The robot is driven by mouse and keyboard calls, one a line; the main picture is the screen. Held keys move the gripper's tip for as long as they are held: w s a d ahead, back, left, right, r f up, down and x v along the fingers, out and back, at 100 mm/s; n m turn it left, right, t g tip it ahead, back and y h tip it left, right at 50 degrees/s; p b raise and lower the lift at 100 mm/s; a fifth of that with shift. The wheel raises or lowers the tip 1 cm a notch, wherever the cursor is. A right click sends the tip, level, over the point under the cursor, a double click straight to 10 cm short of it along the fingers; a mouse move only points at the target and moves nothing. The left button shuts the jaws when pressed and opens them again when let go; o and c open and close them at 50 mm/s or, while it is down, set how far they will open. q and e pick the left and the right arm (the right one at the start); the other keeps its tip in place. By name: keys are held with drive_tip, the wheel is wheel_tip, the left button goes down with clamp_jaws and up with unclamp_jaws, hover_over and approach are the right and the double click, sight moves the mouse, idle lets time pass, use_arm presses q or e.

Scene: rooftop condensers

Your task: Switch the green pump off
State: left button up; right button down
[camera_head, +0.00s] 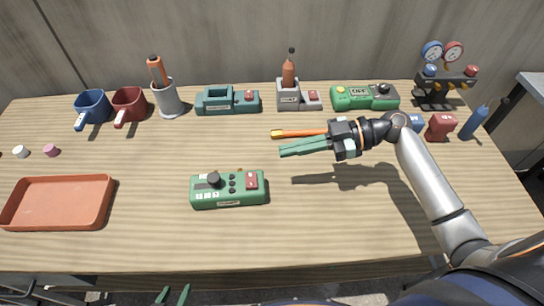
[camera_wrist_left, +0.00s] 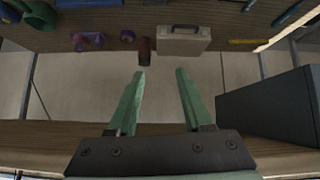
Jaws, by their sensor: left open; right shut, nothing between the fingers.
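A green box unit (camera_head: 228,203) stands at the middle front of the table, with a black knob, small black buttons and a red rocker switch (camera_head: 252,180) at its right end. A teal-green unit (camera_head: 215,106) with a red switch (camera_head: 250,96) stands at the back. A brighter green unit (camera_head: 365,103) with a display and dark knob is at back right. Their labels are too small to read surely. My right gripper (camera_head: 283,150) is shut and empty above the table, right of the front unit. My left gripper (camera_head: 173,296) is open and empty below the front edge; its fingers show in the left wrist view (camera_wrist_left: 161,85).
An orange tray (camera_head: 60,226) lies at left. Mugs (camera_head: 92,108), a tool holder (camera_head: 168,100), a grey unit with a bottle (camera_head: 288,98) and a gauge set (camera_head: 437,85) line the back. An orange-handled tool (camera_head: 300,133) lies behind my right gripper.

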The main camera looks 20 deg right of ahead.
use_arm(q)
drive_tip(key=shift+w+d+r, duration=0.5)
drive_tip(key=shift+w+r, duration=0.05)
drive_tip(key=shift+w, duration=0.1)
use_arm(e)
drive_tip(key=v, duration=0.3)
drive_tip(key=shift+w+d+r, duration=0.1)
drive_tip(key=shift+d, duration=0.1)
use_arm(q)
drive_tip(key=shift+s+f, duration=0.15)
drive_tip(key=shift+a, duration=0.1)
